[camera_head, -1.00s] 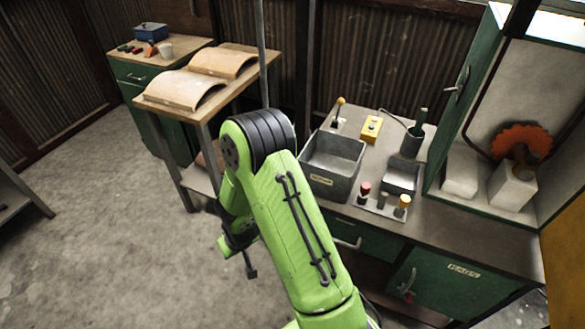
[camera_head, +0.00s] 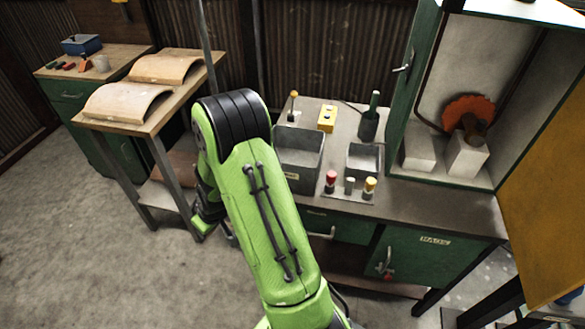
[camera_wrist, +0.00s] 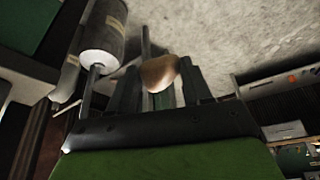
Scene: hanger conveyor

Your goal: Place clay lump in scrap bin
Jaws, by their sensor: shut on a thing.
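The clay lump (camera_wrist: 159,72) is a rounded tan-brown piece in the wrist view. My gripper (camera_wrist: 161,82) is shut on it, with the dark fingers on both sides. In the head view my green arm hides the fingertips and the lump. A grey open bin (camera_head: 290,176) with a small label on its front stands on the workbench, just right of my arm. The label is too small to read, so I cannot be sure it is the scrap bin. A smaller grey open tray (camera_head: 363,171) stands to its right.
The bench (camera_head: 450,205) also holds a yellow box (camera_head: 327,118), a dark cup (camera_head: 369,125) and red and yellow knobs. A green cabinet with an orange disc (camera_head: 468,112) stands at right. A wooden stand with curved tan sheets (camera_head: 130,102) is at left. The left floor is clear.

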